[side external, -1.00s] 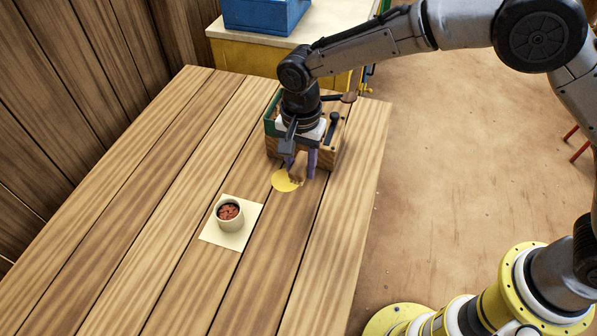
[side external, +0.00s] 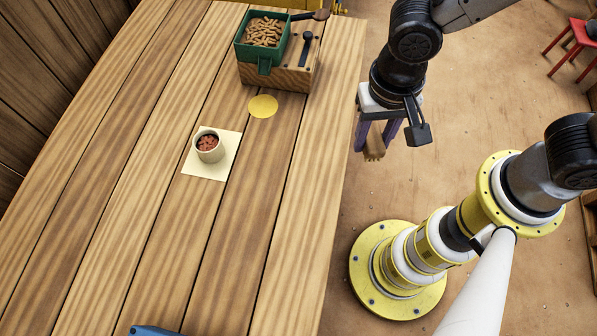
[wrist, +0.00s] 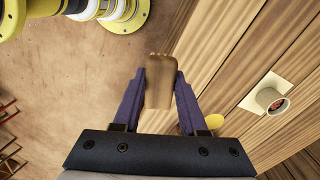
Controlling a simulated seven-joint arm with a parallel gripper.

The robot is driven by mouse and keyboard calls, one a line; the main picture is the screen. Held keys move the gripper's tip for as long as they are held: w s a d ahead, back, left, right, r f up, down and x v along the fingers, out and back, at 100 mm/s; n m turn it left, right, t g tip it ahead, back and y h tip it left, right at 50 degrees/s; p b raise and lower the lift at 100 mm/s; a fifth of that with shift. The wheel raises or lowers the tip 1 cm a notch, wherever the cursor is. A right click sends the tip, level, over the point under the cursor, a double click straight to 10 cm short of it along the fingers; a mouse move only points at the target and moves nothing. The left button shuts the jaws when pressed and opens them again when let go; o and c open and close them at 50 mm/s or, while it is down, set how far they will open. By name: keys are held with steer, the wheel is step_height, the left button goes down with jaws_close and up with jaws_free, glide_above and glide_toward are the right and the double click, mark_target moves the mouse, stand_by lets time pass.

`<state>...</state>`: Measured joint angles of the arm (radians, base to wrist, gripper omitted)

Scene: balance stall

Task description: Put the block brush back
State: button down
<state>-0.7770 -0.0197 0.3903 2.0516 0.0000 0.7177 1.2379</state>
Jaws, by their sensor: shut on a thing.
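The block brush, a small brown wooden block (side external: 375,152), is held between the two purple fingers of my gripper (side external: 374,140), which is shut on it. My gripper hangs past the table's right edge, above the floor. In the wrist view the block (wrist: 158,82) stands out beyond the fingertips, with light wood grain on the side that shows. Any bristles are too small or blurred to tell. A flat yellow disc (side external: 263,106) lies bare on the table in front of the grinder-like box.
A wooden box (side external: 283,78) with a green hopper (side external: 245,50) full of brown pellets stands at the table's back. A cream cup (side external: 209,150) of reddish bits sits on a pale square (side external: 196,172). A blue object (side external: 152,331) shows at the bottom edge. The table's front is otherwise clear.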

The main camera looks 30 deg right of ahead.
mark_target(385, 150)
steer(key=s+r, duration=0.1)
steer(key=s, duration=0.1)
steer(key=shift+s+r+n, duration=0.3)
steer(key=shift+s+r, duration=0.05)
steer(key=shift+r, duration=0.05)
steer(key=w+a+f, duration=0.4)
steer(key=a, duration=0.1)
steer(key=w+a+f, duration=0.5)
steer(key=shift+f, duration=0.25)
steer(key=shift+a+f, duration=0.15)
steer(key=shift+f, duration=1.5)
steer(key=shift+f, duration=0.2)
steer(key=shift+c, duration=2.3)
jaws_free()
steer(key=shift+r, duration=0.1)
